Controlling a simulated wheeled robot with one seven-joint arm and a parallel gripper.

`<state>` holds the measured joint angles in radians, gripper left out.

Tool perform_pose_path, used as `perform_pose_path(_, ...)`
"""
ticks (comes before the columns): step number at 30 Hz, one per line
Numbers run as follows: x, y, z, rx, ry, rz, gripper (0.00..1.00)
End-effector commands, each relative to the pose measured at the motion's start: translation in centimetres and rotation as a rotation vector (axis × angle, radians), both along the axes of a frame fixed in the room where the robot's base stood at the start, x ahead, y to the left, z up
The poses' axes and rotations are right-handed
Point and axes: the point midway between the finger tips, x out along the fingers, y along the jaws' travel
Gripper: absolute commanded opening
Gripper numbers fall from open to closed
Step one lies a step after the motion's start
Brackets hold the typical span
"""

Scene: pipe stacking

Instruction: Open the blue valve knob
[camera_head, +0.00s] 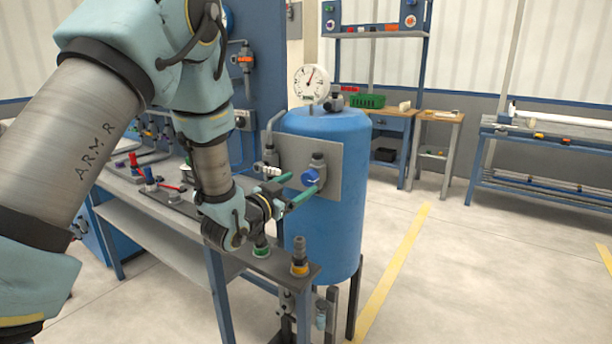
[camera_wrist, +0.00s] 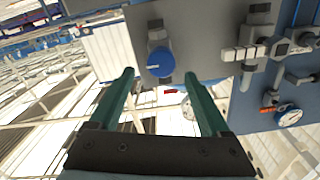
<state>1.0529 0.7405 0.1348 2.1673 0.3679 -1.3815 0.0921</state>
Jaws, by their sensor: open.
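The blue valve knob (camera_head: 310,177) sits on a grey valve body on a grey plate (camera_head: 331,160) at the front of a blue tank (camera_head: 325,230). In the wrist view the round blue knob (camera_wrist: 160,62) shows a white line on its face and lies beyond the fingertips, between their lines. My gripper (camera_head: 290,187) has two green fingers, spread apart and empty; in the wrist view the gripper (camera_wrist: 160,85) has a clear gap. One finger appears close to the knob in the head view; I cannot tell whether it touches.
A workbench (camera_head: 180,225) with several fittings stands below and left of my arm. A pressure gauge (camera_head: 311,82) is on top of the tank. A white handle-like fitting (camera_wrist: 243,53) is right of the knob in the wrist view. Open floor (camera_head: 470,270) lies right of the tank.

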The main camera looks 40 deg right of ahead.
Motion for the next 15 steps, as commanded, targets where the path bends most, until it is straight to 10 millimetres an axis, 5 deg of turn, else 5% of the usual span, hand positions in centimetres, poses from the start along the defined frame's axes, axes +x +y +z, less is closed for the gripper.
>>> perform_pose_path(6,0.8,-3.1,0.1,0.001,0.0,0.0,0.81)
perform_pose_path(15,1.1,-4.1,-0.1,0.002,0.0,0.001,0.81)
